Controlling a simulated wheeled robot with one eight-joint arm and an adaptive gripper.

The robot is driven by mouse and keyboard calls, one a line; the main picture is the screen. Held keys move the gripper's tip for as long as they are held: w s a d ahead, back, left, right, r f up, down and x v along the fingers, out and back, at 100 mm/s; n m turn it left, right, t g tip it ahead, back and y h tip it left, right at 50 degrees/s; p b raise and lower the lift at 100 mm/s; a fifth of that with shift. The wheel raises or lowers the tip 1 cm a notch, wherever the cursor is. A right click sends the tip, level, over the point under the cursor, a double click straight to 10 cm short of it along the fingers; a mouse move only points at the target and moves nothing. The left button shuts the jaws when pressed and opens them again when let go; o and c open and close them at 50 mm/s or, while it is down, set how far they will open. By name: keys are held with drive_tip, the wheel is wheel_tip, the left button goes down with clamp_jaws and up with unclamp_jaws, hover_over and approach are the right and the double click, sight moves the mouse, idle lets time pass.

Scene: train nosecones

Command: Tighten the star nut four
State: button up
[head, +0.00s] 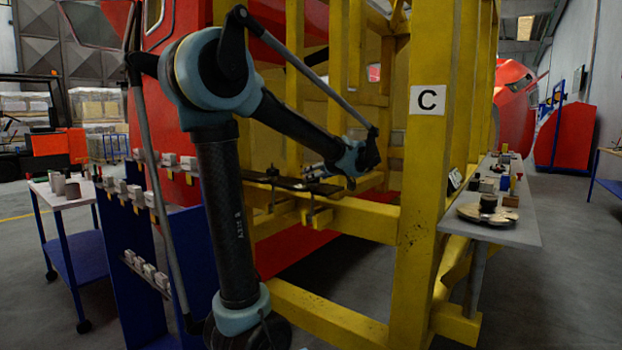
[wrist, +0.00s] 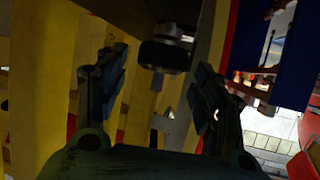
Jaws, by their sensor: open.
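In the wrist view a dark round knob (wrist: 163,56), which looks like a star nut, sits under a dark plate with a metal fitting above it. No number shows on it. My gripper (wrist: 160,68) is open, with one finger on each side of the knob and visible gaps between. Nothing is held. In the head view my gripper (head: 322,172) is at the dark plate (head: 290,183) on the yellow frame, partly hidden behind my arm. Small clamp-like fittings (head: 312,212) hang below the plate. I cannot tell which one is nut four.
The yellow frame (head: 426,200), marked C, stands around the red nosecone (head: 165,65), with posts and beams close to my arm. A grey bench (head: 510,232) with parts stands at right. A blue rack (head: 125,250) and a white-topped trolley (head: 75,195) stand at left.

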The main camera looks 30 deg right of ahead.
drive_tip(key=a+v, duration=0.1)
drive_tip(key=v, duration=0.7)
drive_tip(key=shift+d, duration=0.5)
drive_tip(key=w+a+f+g+y, duration=0.1)
drive_tip(key=a+f+g, duration=0.2)
drive_tip(key=a+f, duration=0.75)
drive_tip(key=w+a+f+g+y, duration=0.2)
drive_tip(key=a+f+g, duration=0.15)
drive_tip(key=a, duration=1.45)
drive_tip(key=s+a+f+m+g+h, duration=0.1)
drive_tip(key=s+a+f+g+h, duration=0.3)
drive_tip(key=s+a+f, duration=0.9)
drive_tip(key=shift+s+f+g+h, duration=0.35)
drive_tip(key=shift+s+f, duration=1.05)
drive_tip(key=shift+f, duration=0.65)
